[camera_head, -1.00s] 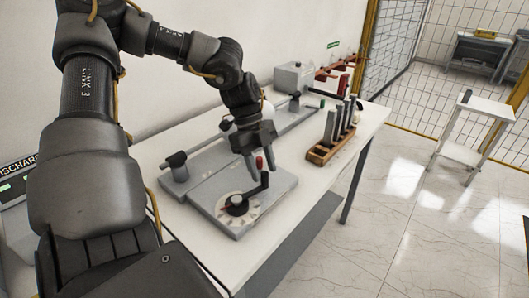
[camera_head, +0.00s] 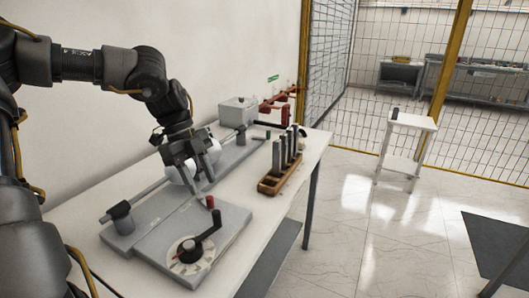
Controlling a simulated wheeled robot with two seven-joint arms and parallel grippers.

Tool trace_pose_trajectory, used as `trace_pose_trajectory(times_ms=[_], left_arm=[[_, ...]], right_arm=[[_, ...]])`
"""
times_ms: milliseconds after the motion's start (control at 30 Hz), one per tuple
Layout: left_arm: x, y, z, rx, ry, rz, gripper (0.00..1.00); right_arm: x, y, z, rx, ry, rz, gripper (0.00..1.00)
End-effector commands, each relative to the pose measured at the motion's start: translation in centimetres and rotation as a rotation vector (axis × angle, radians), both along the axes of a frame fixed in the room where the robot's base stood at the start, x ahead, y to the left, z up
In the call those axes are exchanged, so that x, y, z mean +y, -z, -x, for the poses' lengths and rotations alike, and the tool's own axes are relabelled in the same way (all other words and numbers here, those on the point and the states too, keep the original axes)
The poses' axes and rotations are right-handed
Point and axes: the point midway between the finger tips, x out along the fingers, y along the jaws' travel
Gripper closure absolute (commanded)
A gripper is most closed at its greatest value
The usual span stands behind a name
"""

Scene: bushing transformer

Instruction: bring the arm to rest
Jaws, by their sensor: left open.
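My left arm comes in from the left of the head view. Its left gripper (camera_head: 204,175) hangs over the grey apparatus on the white table (camera_head: 85,230), with its fingers apart and nothing seen between them. A grey plate with a round dial and black crank (camera_head: 195,246) lies just below and in front of it. The crank's red knob (camera_head: 210,202) is near the fingertips but looks apart from them. White rounded parts (camera_head: 180,172) on a horizontal rod are partly hidden behind the gripper. My right gripper is not in view.
A grey box (camera_head: 238,111) and a red part (camera_head: 284,94) are at the table's far end. A small white stand (camera_head: 411,121) and yellow-framed mesh fence stand beyond.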

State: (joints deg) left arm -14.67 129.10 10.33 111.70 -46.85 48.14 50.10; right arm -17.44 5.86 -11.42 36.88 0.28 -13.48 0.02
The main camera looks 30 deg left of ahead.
Motion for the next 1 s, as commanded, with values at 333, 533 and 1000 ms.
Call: trace_pose_trajectory(times_ms=[333, 533, 1000], left_arm=[[-2.2, 5.2, 0.1, 0.006, 0.002, 0.002, 0.58], [-3.4, 8.1, 0.1, 0.005, 0.001, 0.0, 0.58], [-4.3, 9.5, -0.2, -0.001, 0.015, -0.001, 0.58]], right_arm=[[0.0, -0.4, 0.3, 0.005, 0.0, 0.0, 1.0], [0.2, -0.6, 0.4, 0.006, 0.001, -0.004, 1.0], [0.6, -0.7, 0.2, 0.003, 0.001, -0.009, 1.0]])
